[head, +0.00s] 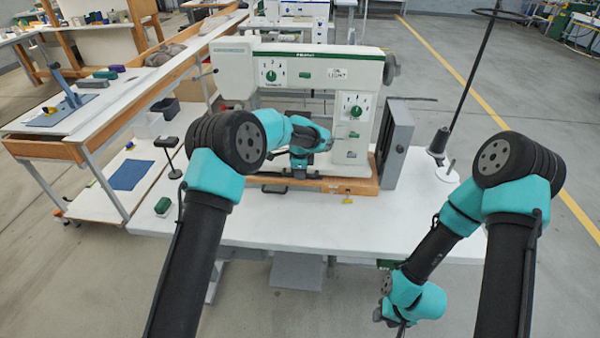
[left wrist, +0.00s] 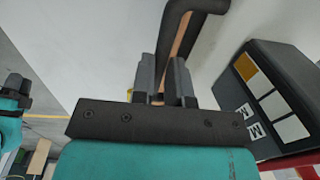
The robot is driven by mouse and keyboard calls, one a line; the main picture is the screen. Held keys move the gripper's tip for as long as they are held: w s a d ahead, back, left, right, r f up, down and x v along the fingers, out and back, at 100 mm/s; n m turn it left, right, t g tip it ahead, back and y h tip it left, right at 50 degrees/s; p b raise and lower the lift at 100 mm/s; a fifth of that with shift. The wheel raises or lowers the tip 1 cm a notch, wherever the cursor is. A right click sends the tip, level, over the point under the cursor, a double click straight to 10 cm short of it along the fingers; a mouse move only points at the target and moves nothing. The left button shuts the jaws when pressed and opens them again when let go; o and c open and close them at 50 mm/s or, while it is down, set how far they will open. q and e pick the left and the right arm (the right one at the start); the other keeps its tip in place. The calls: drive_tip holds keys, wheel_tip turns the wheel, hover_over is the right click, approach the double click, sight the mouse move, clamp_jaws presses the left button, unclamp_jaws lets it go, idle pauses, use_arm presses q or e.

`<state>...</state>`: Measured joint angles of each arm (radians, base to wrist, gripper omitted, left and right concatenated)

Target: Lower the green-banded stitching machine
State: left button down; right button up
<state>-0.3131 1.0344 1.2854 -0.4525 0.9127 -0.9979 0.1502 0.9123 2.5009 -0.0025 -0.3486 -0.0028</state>
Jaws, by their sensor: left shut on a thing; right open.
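The white stitching machine (head: 305,62) with a green band along its top stands on a wooden base (head: 335,185) on the white table. My left arm reaches in front of it, and my left gripper (head: 300,170) is low by the machine's front, its fingers hard to see there. In the left wrist view the left gripper's fingers (left wrist: 165,80) are shut on a dark bent bar (left wrist: 183,18) with an orange-brown inner face. My right gripper (head: 400,325) hangs low near the bottom edge, off the table's front; its fingers are barely visible and it is open.
A dark grey upright panel (head: 395,145) stands at the machine's right, with a thread stand (head: 440,150) beyond it. A dark box (left wrist: 275,95) with pale labels is close on the right in the left wrist view. The table's front (head: 300,228) is mostly clear.

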use_arm(q)
drive_tip(key=f, duration=0.3)
drive_tip(key=shift+s+f, duration=0.15)
drive_tip(key=shift+s, duration=0.2)
drive_tip(key=c, duration=1.1)
unclamp_jaws()
drive_tip(key=shift+r, duration=0.2)
drive_tip(key=shift+c, duration=0.2)
drive_tip(key=shift+r, duration=0.1)
drive_tip(key=shift+r, duration=0.4)
drive_tip(key=r, duration=1.1)
drive_tip(key=s+r, duration=0.1)
drive_tip(key=r, duration=0.4)
drive_tip(key=shift+s+r, duration=0.1)
drive_tip(key=shift+r, duration=0.15)
